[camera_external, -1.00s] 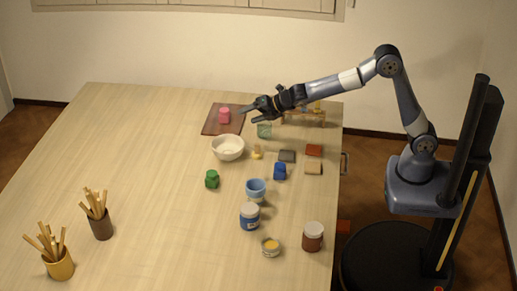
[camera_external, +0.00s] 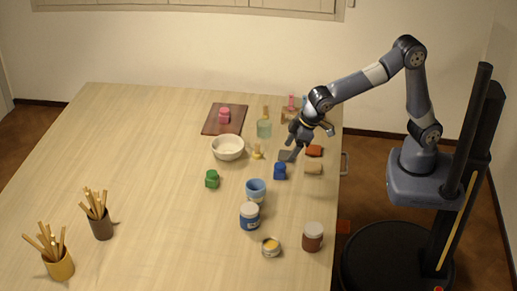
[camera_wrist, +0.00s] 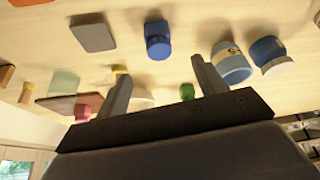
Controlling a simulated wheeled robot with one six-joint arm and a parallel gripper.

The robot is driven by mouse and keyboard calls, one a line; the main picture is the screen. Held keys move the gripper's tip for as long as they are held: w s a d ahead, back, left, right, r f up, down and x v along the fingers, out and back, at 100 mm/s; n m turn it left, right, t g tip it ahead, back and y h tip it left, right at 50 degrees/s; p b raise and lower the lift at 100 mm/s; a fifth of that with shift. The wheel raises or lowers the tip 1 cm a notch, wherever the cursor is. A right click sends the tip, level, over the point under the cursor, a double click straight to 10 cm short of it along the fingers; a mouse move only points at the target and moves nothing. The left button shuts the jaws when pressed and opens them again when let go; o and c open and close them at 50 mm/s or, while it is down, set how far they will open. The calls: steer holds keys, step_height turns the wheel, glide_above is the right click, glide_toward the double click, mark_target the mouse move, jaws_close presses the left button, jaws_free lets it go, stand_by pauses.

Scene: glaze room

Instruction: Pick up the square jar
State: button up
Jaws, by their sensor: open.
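Three small lidded jars stand on the table: a blue one (camera_external: 280,171), a green one (camera_external: 212,179) and a pink one (camera_external: 224,116) on a brown board. I cannot tell surely which is square. My gripper (camera_external: 309,144) is open and empty above the right side of the table, near the tiles and closest to the blue jar. In the wrist view, its two fingers (camera_wrist: 160,72) are apart. The blue jar (camera_wrist: 158,40) shows upright near the line between them. The green jar (camera_wrist: 187,91) and pink jar (camera_wrist: 82,112) are farther away.
A grey tile (camera_external: 286,155), a red tile (camera_external: 314,150) and a beige tile (camera_external: 313,168) lie beside the blue jar. A light blue cup (camera_external: 256,187), a blue white-lidded jar (camera_external: 249,217) and a white bowl (camera_external: 228,148) stand nearby. The table's left-middle is clear.

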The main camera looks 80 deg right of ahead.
mark_target(280, 165)
steer(key=x, duration=0.5)
steer(key=shift+s+a+f+p, duration=0.1)
steer(key=shift+f+p, duration=0.15)
steer(key=shift+p, duration=0.1)
steer(key=shift+d+p+x, duration=0.2)
steer(key=shift+p+x, duration=0.6)
steer(key=shift+x, duration=1.85)
steer(key=shift+r, duration=0.1)
steer(key=shift+c, duration=0.5)
steer(key=c, duration=1.2)
